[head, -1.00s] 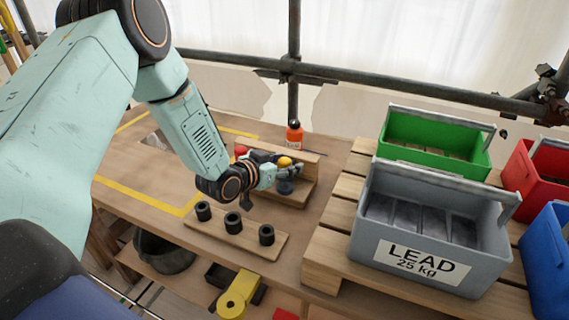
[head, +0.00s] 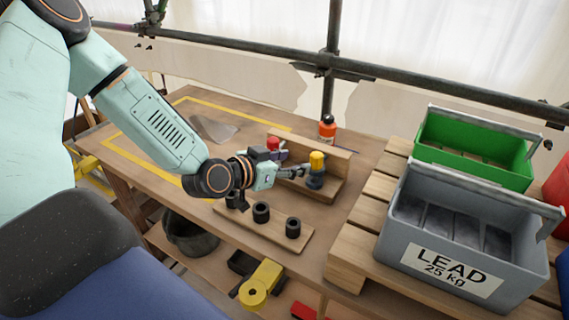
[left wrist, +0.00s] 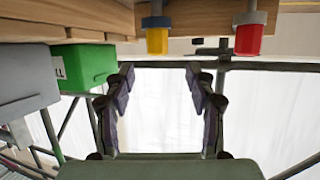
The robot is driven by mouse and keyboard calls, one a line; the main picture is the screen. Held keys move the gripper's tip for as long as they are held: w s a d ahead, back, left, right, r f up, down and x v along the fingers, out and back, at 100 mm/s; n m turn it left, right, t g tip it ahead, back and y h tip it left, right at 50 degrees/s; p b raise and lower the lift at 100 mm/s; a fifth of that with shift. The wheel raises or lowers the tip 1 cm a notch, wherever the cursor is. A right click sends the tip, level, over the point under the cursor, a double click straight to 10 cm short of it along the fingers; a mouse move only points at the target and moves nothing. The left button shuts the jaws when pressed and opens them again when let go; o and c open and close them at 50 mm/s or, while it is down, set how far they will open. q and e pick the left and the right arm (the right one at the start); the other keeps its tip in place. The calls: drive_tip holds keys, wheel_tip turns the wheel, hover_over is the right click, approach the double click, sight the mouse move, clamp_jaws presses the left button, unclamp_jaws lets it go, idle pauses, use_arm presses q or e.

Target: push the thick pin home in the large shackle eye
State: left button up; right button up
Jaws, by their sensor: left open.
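A yellow-headed pin (head: 317,160) with a blue-grey collar stands upright at the wooden stand (head: 327,152). A red-headed pin (head: 273,143) stands to its left, partly behind my arm. Both show upside down in the left wrist view, the yellow one (left wrist: 157,40) and the red one (left wrist: 248,40). I cannot tell which is the thick pin, and no shackle eye can be made out. My left gripper (head: 296,172) is just left of the yellow-headed pin. In the left wrist view its fingers (left wrist: 158,95) are apart with nothing between them. My right gripper is out of view.
A board with black rings (head: 261,212) lies in front of the stand. An orange bottle (head: 327,129) stands behind it. A grey lead box (head: 470,240) and a green crate (head: 475,150) stand on pallet slats at the right.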

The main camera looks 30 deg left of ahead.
use_arm(q)
drive_tip(key=shift+v, duration=1)
drive_tip(key=shift+s+d, duration=0.15)
